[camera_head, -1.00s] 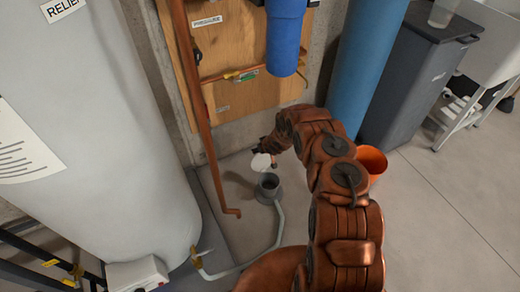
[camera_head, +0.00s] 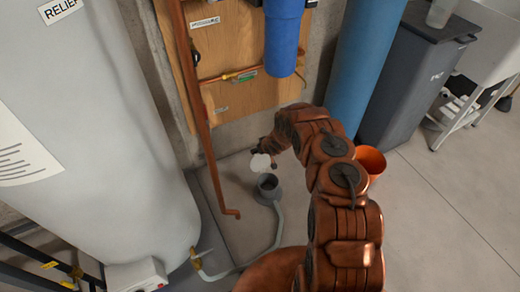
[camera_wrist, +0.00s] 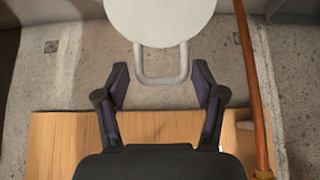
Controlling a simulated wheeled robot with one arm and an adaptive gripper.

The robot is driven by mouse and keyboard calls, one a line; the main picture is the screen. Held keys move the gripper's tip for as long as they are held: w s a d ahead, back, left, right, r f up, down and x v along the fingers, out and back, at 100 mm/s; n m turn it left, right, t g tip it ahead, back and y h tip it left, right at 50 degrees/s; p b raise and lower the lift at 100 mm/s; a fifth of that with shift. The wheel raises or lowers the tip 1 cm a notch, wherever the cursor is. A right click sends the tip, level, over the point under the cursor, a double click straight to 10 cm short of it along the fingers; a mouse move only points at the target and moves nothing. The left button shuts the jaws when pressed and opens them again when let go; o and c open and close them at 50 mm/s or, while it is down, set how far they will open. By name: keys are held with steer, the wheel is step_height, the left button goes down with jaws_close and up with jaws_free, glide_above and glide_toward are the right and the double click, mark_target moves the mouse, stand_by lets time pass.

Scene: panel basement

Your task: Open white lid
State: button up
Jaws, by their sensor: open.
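The white lid (camera_wrist: 160,18) is a round disc with a pale loop handle (camera_wrist: 160,79). In the head view the lid (camera_head: 259,163) shows just behind the open grey cup-shaped fitting (camera_head: 268,184) on the floor. Whether it touches the fitting is unclear. My gripper (camera_wrist: 160,72) is open, its two fingers on either side of the loop handle with gaps between. In the head view my gripper (camera_head: 265,151) is small and partly hidden by my arm.
A grey pipe (camera_head: 278,230) runs from the fitting towards the large white tank (camera_head: 90,140). A copper pipe (camera_head: 205,140) stands on the left, and an orange bucket (camera_head: 371,161) on the right. A wooden panel (camera_head: 245,95) is behind.

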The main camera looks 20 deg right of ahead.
steer(key=shift+s+r, duration=0.3)
steer(key=shift+r, duration=0.35)
steer(key=v, duration=1)
steer(key=shift+s+d+r, duration=0.1)
steer(key=shift+r, duration=0.05)
steer(key=s+d+r+m+g+h, duration=0.1)
steer(key=s+r+g+h, duration=0.1)
steer(key=s+r, duration=0.75)
steer(key=s+d+r+m+g+h, duration=0.15)
steer(key=s+r, duration=0.25)
steer(key=r, duration=1)
steer(key=s+a+r+g+y, duration=0.15)
steer(key=s+a+r, duration=0.3)
steer(key=s, duration=0.75)
steer(key=s+a+r+g, duration=0.35)
steer(key=s+r, duration=0.25)
steer(key=s, duration=0.6)
steer(key=s+a+r+g+y, duration=0.1)
steer(key=s+a+r, duration=0.45)
steer(key=s, duration=0.65)
steer(key=s+p+v, duration=0.2)
steer(key=p+v, duration=0.8)
steer(key=v, duration=0.1)
steer(key=s+r+p+v, duration=0.1)
steer(key=s+p+v, duration=0.1)
steer(key=p+v, duration=0.8)
steer(key=shift+s+d+r+n+p, duration=0.3)
steer(key=shift+s+n, duration=0.05)
steer(key=shift+s, duration=0.05)
